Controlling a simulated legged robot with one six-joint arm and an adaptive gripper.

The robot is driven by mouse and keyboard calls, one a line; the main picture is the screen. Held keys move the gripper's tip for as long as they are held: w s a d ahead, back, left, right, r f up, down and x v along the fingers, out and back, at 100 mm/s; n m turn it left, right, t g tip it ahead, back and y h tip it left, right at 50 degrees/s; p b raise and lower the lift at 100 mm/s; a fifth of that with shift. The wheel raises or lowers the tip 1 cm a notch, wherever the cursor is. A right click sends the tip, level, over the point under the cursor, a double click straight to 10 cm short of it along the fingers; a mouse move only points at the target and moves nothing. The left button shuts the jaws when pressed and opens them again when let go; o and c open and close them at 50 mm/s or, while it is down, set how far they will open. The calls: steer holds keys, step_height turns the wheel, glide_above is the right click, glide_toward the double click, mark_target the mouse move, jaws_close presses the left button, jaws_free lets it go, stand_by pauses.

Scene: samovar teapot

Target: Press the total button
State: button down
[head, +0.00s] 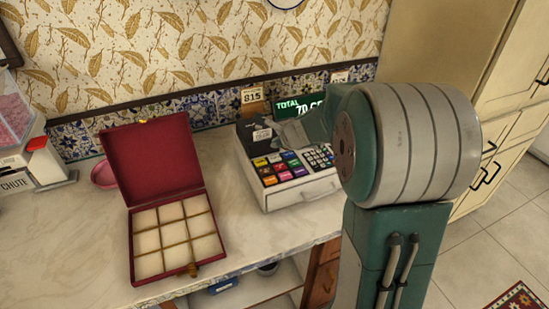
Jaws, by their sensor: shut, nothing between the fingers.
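A cash register (301,191) with a white body stands on the counter against the tiled wall. It has rows of coloured keys (281,168) and a dark number keypad (318,157) on its sloping face. Its green-lit display (296,108) reads "TOTAL" and part of a figure; my arm hides the display's right end. The key labels are too small to read, so I cannot tell which is the total button. My gripper (290,134) shows as a grey-green shape, shut and empty, over the register's upper part. I cannot tell whether it touches the register.
An open red box (162,210) with empty cream compartments lies on the counter left of the register. A pink bowl (104,174) and a white scale (42,165) stand farther left. The marble counter (72,240) is bare in front. Cream cabinets (508,115) stand at right.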

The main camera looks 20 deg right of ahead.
steer(key=shift+r, duration=1.35)
steer(key=shift+s+a+r, duration=0.1)
steer(key=shift+a, duration=0.05)
steer(key=s+a+r+n+g+y, duration=0.1)
steer(key=s+a+r+n, duration=0.2)
steer(key=s+a+n, duration=0.3)
steer(key=s+a+r+n+g, duration=0.1)
steer(key=s+a+r+n, duration=0.2)
steer(key=s+a+n, duration=0.35)
steer(key=s+d+n+g+h, duration=0.1)
steer(key=s+d+n+h, duration=0.1)
steer(key=s+n, duration=1)
steer(key=s, duration=0.5)
steer(key=shift+s+f+h, duration=0.2)
steer(key=shift+s+h, duration=0.2)
